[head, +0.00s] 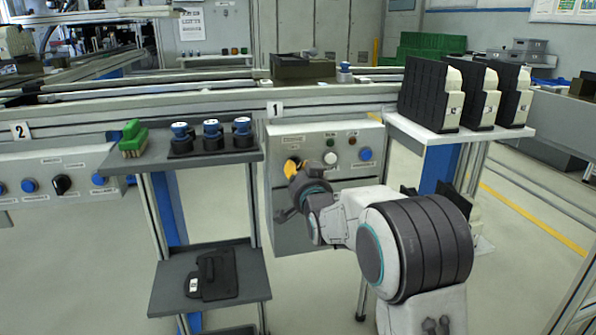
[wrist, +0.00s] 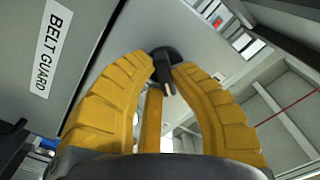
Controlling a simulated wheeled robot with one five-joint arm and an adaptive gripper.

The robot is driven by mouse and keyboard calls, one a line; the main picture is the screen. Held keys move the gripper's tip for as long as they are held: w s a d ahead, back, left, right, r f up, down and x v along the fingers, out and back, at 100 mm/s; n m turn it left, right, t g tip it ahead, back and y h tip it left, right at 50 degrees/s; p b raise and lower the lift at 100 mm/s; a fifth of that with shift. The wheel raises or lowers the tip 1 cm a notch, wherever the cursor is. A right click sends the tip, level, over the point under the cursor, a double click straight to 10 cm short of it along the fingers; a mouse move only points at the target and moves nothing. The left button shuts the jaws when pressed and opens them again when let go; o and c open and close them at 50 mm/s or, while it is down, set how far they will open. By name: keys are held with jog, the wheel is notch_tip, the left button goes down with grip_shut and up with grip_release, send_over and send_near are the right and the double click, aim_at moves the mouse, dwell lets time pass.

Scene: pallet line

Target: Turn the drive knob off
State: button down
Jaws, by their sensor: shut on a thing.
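The grey control panel (head: 345,152) under the sign 1 carries small lamps, a blue button (head: 365,153) and labels too small to read. My gripper (head: 292,167), with yellow fingers, is at the panel's left part and hides what is there. In the wrist view my gripper (wrist: 165,75) has its fingers closed in around a black knob (wrist: 163,66), with the fingertips at both its sides. The knob has a round base and a bar-shaped handle. I cannot read its on or off marks.
A grey shelf (head: 218,157) with blue-topped parts and a green brush (head: 133,138) stands left of the panel. A white shelf (head: 465,134) with black and cream units stands right. A BELT GUARD label (wrist: 52,47) shows beside the knob.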

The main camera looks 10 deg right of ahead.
jog(key=n, duration=0.3)
jog(key=shift+n, duration=0.4)
jog(key=shift+r+n, duration=0.15)
jog(key=shift+n, duration=1.65)
jog(key=c, duration=1.1)
grip_release()
jog(key=shift+o, duration=0.2)
jog(key=shift+s, duration=0.1)
jog(key=s, duration=1.1)
jog(key=shift+s, duration=0.4)
